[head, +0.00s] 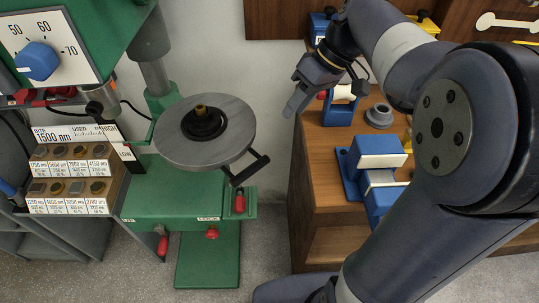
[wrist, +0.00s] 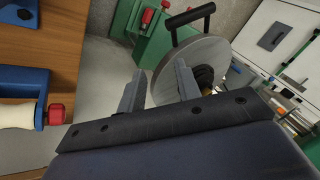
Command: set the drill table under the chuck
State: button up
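The round grey drill table (head: 232,125) is on the green drill press, to the right of the chuck (head: 103,105), not under it. A black ring with a brass piece (head: 202,115) sits at its middle. A black bar handle (head: 250,168) sticks out from the table's front right; it also shows in the wrist view (wrist: 190,22). My gripper (head: 296,92) is right of the table and apart from it. In the wrist view my gripper (wrist: 157,80) has its fingers spread with nothing held, and the table (wrist: 205,52) lies beyond them.
A red-handled lever (head: 240,203) hangs below the table, near a red knob (head: 212,233) and a LOCK label. A wooden bench (head: 315,180) with a blue vise (head: 378,150) stands at the right. A rack of bits (head: 70,180) is at the left. A gap separates press and bench.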

jog(key=shift+w+d+t+y+b, duration=0.15)
jog(key=shift+d+y+b, duration=0.1)
jog(key=shift+d, duration=0.25)
jog(key=shift+w+d+t+y+b, duration=0.1)
jog(key=shift+d+t+y+b, duration=0.1)
jog(key=shift+d, duration=0.3)
jog(key=shift+c, duration=2.2)
jog(key=shift+a+f, duration=0.15)
jog(key=shift+f, duration=0.1)
jog(key=shift+c, duration=0.8)
jog(key=x, duration=0.8)
jog(key=shift+s+a+f, duration=0.1)
jog(key=shift+a+f, duration=0.05)
grip_shut()
jog(key=shift+s+a+f+p, duration=0.2)
jog(key=shift+s+a+f, duration=0.15)
jog(key=shift+a, duration=0.2)
jog(key=shift+s+a+f+p, duration=0.15)
jog(key=shift+s+a+f, duration=0.2)
jog(key=shift+a, duration=0.2)
jog(key=shift+s+a+f+p, duration=0.2)
jog(key=shift+s+a+f, duration=0.05)
jog(key=shift+s+a, duration=0.25)
jog(key=shift+a, duration=0.15)
